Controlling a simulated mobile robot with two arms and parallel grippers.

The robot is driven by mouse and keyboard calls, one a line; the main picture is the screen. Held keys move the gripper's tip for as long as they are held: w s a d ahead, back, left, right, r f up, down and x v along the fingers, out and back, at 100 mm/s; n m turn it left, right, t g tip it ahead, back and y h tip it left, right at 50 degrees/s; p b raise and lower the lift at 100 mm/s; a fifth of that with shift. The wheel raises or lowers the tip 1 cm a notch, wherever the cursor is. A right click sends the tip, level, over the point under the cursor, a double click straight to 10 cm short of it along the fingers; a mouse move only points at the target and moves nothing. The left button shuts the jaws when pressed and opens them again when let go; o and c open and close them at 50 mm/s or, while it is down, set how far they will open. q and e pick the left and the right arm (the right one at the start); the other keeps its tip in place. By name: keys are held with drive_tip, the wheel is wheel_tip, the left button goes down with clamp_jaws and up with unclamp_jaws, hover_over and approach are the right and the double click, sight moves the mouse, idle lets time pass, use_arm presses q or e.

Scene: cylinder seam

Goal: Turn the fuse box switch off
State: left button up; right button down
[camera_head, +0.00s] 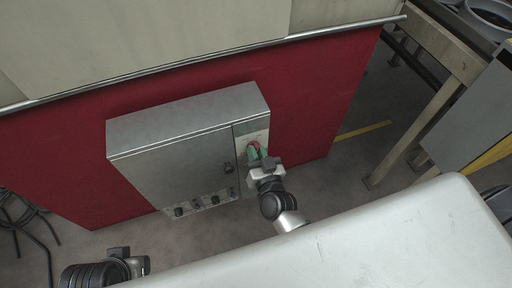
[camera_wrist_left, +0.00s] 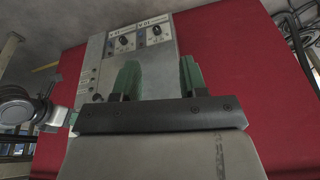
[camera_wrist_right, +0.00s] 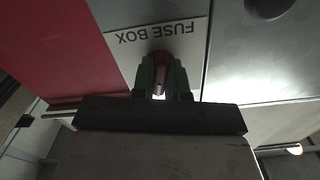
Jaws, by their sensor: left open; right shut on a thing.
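The fuse box (camera_head: 180,150) is a grey metal cabinet fixed to a red wall panel. Its red switch (camera_head: 254,145) sits on the narrow right part of the front. My right gripper (camera_head: 256,152) is at the switch, its green fingers shut on it. In the right wrist view the red switch (camera_wrist_right: 158,62) shows between the fingers, under an upside-down "FUSE BOX" label (camera_wrist_right: 158,35). The fingers cover much of the switch, so its exact angle is hard to tell. My left gripper (camera_wrist_left: 160,78) is open and empty, low and apart from the cabinet in the head view.
Several black knobs (camera_head: 198,203) line the cabinet's lower edge, and a dark round latch (camera_head: 228,168) is on its door. Black cables (camera_head: 25,225) lie at the far left. Floor shows below the panel.

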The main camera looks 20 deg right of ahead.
use_arm(q)
wheel_tip(320, 180, down, 22)
drive_tip(key=s+g+p, duration=0.1)
drive_tip(key=s+p, duration=0.1)
drive_tip(key=p, duration=0.4)
drive_tip(key=shift+s+f+g+p, duration=0.25)
drive_tip(key=shift+s+g+p, duration=0.05)
drive_tip(key=shift+s+p, duration=0.1)
use_arm(e)
drive_tip(key=shift+n, duration=4.6)
use_arm(q)
drive_tip(key=shift+a, duration=0.1)
use_arm(e)
drive_tip(key=c, duration=1.1)
unclamp_jaws()
drive_tip(key=shift+c, duration=0.2)
use_arm(q)
drive_tip(key=s+f, duration=0.1)
drive_tip(key=s+f+p, duration=0.1)
drive_tip(key=shift+s+a+f, duration=0.2)
drive_tip(key=shift+s+f, duration=0.15)
drive_tip(key=shift+f, duration=0.05)
use_arm(e)
drive_tip(key=s, duration=1)
drive_tip(key=shift+s+d, duration=0.15)
drive_tip(key=shift+s, duration=0.25)
